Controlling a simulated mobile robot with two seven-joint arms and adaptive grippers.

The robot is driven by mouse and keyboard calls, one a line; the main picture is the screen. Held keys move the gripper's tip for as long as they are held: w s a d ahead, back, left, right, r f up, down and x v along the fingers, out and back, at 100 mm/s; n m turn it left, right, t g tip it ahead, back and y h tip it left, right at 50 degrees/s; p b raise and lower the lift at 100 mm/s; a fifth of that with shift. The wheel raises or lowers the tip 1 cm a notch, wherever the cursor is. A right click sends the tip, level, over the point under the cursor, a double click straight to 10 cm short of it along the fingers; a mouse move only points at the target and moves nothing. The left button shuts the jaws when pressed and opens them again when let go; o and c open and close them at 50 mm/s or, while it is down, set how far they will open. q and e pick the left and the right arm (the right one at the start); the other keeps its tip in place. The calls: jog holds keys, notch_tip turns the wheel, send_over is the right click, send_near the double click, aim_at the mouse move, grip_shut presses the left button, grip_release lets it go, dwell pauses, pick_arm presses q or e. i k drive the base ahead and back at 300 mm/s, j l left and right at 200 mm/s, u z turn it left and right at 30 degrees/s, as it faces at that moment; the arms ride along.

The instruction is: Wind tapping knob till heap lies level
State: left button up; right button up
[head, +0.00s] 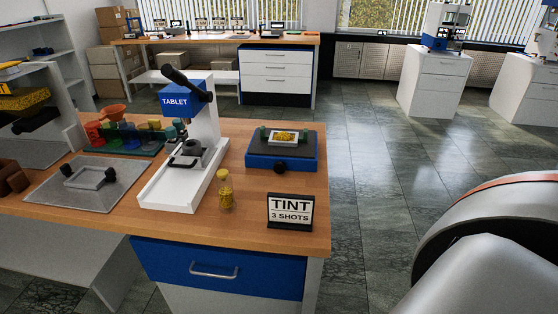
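A blue tapping device (257,160) with a dark top stands at the right end of the wooden bench. Its round black knob (281,168) is on the front face. A small pale tray (272,140) sits on the dark top, between green blocks at its sides. A yellow heap (286,137) lies in the tray and looks mounded, but is too small to judge closely. Neither gripper is in view. Only a large white link of my own arm shows at the lower right.
A white press marked TABLET (200,125) stands left of the device. A yellow-filled bottle (225,190) and a TINT 3 SHOTS sign (290,211) stand in front. A mat with a frame (90,178) and coloured pots (125,135) lie left. Floor to the right is clear.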

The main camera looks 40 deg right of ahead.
aim_at(280, 167)
jog(key=k+l, duration=0.1)
jog(key=l, duration=0.3)
jog(key=k+l+u, duration=0.15)
jog(key=l, duration=0.65)
jog(key=k+l+u, duration=0.1)
jog(key=l, duration=0.25)
jog(key=k+l, duration=0.2)
jog(key=l, duration=0.15)
jog(key=l+u, duration=0.05)
